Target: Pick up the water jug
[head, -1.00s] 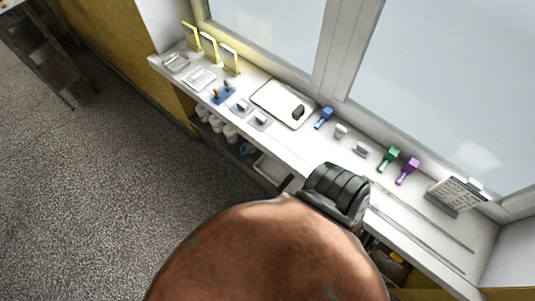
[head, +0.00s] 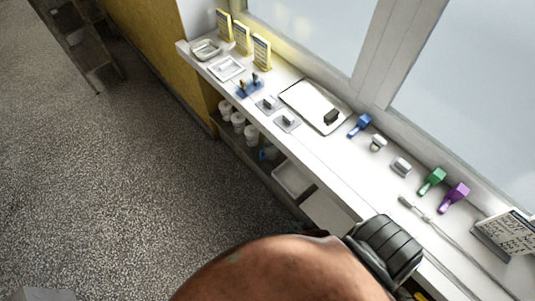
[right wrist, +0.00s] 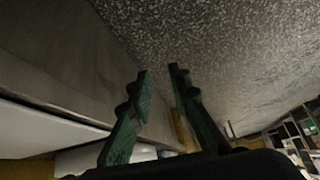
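I cannot pick out a water jug for certain in either view. My left gripper is in neither view.
A white counter (head: 330,160) runs under the window. On it are yellow cards (head: 242,38), a white tray (head: 310,100), a blue tool (head: 360,125), a green tool (head: 432,181), a purple tool (head: 454,197) and a calendar-like stand (head: 507,233).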

